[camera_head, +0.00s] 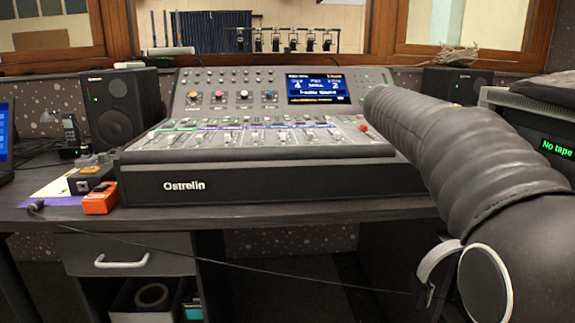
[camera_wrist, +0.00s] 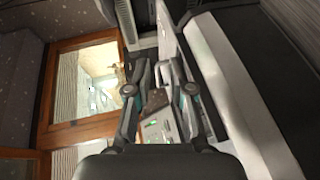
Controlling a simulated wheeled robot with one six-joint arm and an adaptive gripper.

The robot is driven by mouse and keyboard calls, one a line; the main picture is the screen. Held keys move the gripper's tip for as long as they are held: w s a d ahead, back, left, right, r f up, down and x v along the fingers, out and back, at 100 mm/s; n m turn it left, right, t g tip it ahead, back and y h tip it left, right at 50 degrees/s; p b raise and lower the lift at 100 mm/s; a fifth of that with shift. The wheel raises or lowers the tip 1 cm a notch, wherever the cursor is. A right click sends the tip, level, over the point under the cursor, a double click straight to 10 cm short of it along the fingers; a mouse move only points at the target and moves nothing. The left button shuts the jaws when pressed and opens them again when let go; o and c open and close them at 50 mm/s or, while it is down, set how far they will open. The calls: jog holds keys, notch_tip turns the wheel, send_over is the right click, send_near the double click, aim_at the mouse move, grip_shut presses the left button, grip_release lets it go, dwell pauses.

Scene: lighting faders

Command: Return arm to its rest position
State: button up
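My arm, in a ribbed dark sleeve (camera_head: 470,150), reaches in from the right of the head view over the right part of the Ostrelin mixing console (camera_head: 270,185). Several faders (camera_head: 255,137) show on the console's sloped top; the arm covers its right end. My gripper cannot be made out in the head view. In the wrist view my gripper (camera_wrist: 159,72) has its two dark fingers apart, with background showing between them. It looks open and empty. The wrist view is turned sideways, with a wood-framed window (camera_wrist: 88,85) at left.
The console stands on a dark desk (camera_head: 60,218). A speaker (camera_head: 115,108), an orange box (camera_head: 100,198) and a laptop (camera_head: 5,135) are at left. A "No tape" machine (camera_head: 545,135) is at right. A thin cable (camera_head: 200,257) hangs below the desk edge.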

jog(key=s+a+f+m+y+p, duration=0.1)
jog(key=s+a+f+y, duration=0.3)
jog(key=s+a+f, duration=0.3)
jog(key=s+a+f+m+g+y+p, duration=0.1)
jog(key=s+a+f+y, duration=0.4)
jog(key=s+f, duration=0.5)
jog(key=s+a+f+m+y+p, duration=0.1)
jog(key=s+a+f+y, duration=0.3)
jog(key=s, duration=1.2)
jog(key=a+f+m, duration=0.1)
jog(key=a+f, duration=0.3)
jog(key=f, duration=0.1)
jog(key=shift+s+a+f+m+g+y, duration=0.15)
jog(key=shift+s+a+m+g+y, duration=0.15)
jog(key=shift+g+y, duration=0.1)
